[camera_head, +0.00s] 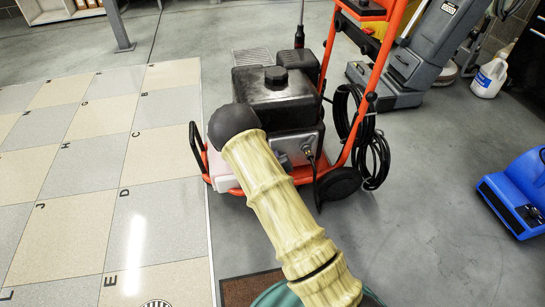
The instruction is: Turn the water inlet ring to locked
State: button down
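An orange-framed machine (345,110) with a black tank (275,92) stands on the grey floor at the upper middle. On its grey front panel is a small round fitting (306,150) with a dark lead or hose below it. I cannot tell whether this fitting is the water inlet ring, nor make out any lock position. My arm, pale yellow and ribbed with a black rounded end, reaches up from the bottom and covers part of the machine's left front. My gripper's fingers do not show in this view.
Black hose coils (372,140) hang at the machine's right. A blue blower (520,193) stands at the far right, and a white jug (490,77) and grey floor machine (410,67) stand behind. Lettered floor tiles (75,220) fill the left. Grey floor at the lower right is clear.

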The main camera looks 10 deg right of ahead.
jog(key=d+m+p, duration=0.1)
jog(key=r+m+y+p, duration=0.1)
jog(key=p, duration=0.1)
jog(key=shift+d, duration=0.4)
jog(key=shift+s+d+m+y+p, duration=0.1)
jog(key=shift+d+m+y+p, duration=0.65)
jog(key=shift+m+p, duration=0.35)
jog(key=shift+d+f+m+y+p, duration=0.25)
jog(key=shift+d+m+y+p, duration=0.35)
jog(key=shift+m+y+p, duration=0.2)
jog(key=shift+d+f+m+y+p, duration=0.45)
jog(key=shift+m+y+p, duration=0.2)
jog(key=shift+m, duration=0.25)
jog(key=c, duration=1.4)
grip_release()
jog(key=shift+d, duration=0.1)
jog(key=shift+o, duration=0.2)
